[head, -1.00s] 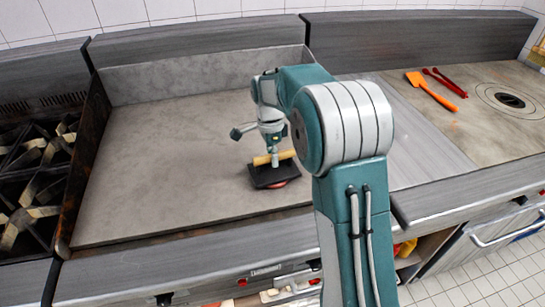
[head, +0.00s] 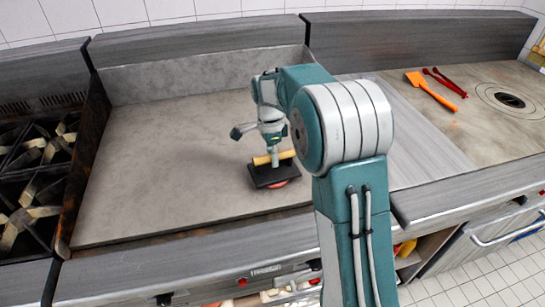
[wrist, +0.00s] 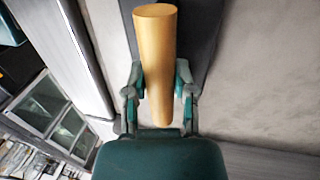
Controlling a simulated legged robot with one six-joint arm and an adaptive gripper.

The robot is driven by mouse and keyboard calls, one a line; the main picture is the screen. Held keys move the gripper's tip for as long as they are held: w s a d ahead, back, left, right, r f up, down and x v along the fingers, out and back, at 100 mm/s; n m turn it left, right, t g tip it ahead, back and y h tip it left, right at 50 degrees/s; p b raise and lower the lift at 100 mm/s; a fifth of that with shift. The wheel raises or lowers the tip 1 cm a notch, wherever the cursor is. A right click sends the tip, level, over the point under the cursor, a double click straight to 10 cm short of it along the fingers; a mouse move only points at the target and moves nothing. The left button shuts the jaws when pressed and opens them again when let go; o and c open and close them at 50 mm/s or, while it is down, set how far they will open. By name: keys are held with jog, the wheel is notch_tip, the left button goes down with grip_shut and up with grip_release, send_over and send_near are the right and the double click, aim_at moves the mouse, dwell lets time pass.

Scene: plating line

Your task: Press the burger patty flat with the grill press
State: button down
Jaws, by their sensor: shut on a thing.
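The grill press is a black plate (head: 268,175) with a light wooden handle (head: 285,155). The handle also shows large in the wrist view (wrist: 155,65), between the two fingers. My gripper (head: 273,158) is shut on this handle from above. The red-pink burger patty (head: 281,184) lies on the griddle, and only its near edge shows under the press plate. The plate rests over the patty and hides most of it. I cannot tell how flat the patty is.
The grey griddle (head: 170,160) is clear to the left. Gas burners (head: 40,150) stand at the far left.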

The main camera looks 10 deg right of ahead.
jog(key=shift+r, duration=4.5)
